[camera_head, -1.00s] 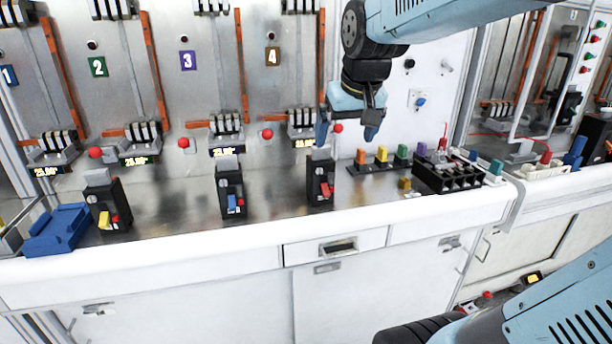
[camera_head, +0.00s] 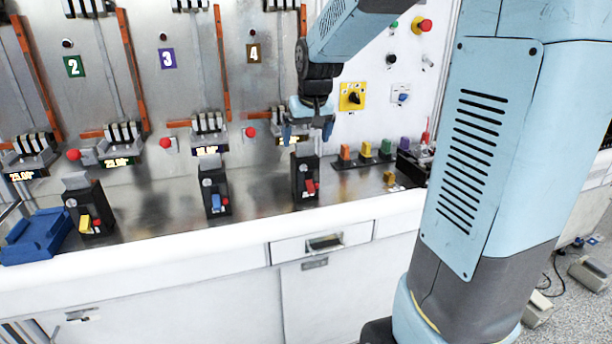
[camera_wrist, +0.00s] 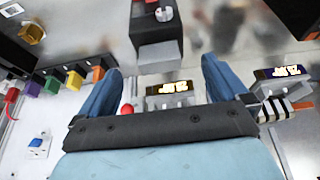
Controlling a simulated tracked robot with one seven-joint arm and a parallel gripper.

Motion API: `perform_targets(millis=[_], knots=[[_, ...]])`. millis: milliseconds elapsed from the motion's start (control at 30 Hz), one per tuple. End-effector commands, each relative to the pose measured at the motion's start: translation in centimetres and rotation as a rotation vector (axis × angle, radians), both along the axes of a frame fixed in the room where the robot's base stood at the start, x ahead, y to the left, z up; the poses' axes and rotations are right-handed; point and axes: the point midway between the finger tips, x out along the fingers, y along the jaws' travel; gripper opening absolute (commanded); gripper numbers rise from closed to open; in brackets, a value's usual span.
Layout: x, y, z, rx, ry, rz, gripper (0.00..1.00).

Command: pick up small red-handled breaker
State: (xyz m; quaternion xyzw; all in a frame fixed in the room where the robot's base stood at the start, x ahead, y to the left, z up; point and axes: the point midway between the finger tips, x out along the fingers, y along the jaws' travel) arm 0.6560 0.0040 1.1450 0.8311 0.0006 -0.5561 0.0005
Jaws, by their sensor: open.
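The small red-handled breaker (camera_head: 304,175) stands upright on the metal bench top, a black block with a red lever low on its front. It is the rightmost of three similar breakers. My gripper (camera_head: 307,133) is open and empty, fingers pointing down, and shows just above the breaker in the head view. In the wrist view the black breaker (camera_wrist: 153,27) with its grey top part lies at the top centre, beyond the gap between my open blue fingers (camera_wrist: 161,72). No contact shows. Its red lever is not clear in the wrist view.
A blue-handled breaker (camera_head: 215,188) and a yellow-handled breaker (camera_head: 88,208) stand to the left, with a blue holder (camera_head: 37,237) at far left. A row of coloured blocks (camera_head: 365,150) and a loose yellow block (camera_head: 389,178) lie to the right. The panel wall rises behind.

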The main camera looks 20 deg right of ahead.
Motion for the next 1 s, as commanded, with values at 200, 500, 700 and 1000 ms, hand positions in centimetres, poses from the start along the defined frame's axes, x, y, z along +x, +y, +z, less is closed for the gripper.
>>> perform_targets(millis=[200, 500, 700, 1000], knots=[[0.7, 0.0, -1.6, 0.000, 0.000, 0.000, 1.00], [1.5, 0.1, -4.7, 0.000, 0.003, 0.001, 1.00], [2.3, 0.1, -6.5, 0.001, 0.001, 0.000, 1.00], [2.4, 0.0, -6.7, 0.000, -0.001, 0.000, 0.98]])
